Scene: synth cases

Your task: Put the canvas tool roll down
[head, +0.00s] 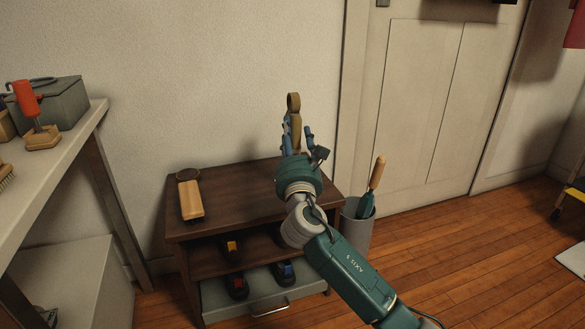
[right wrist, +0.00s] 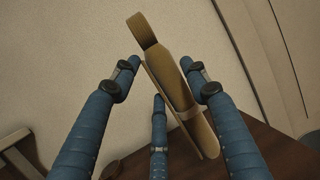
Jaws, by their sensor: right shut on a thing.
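The canvas tool roll (head: 293,104) is a tan, long piece with a loop at its upper end, held up above the dark wooden cabinet (head: 235,194). In the right wrist view the canvas tool roll (right wrist: 187,92) stands tilted between the blue fingers, with a strap around its lower part. My right gripper (head: 296,132) is shut on it; its fingers also show in the right wrist view (right wrist: 166,82). In the head view the hand hides the roll's lower part. My left gripper is not in view.
A brush-like thing with a pale wooden body (head: 191,199) lies on the cabinet top at the left. The middle of the top looks bare. Dark shoe-like things (head: 237,285) sit below. A grey bin (head: 356,230) with a wooden-handled tool stands at the right.

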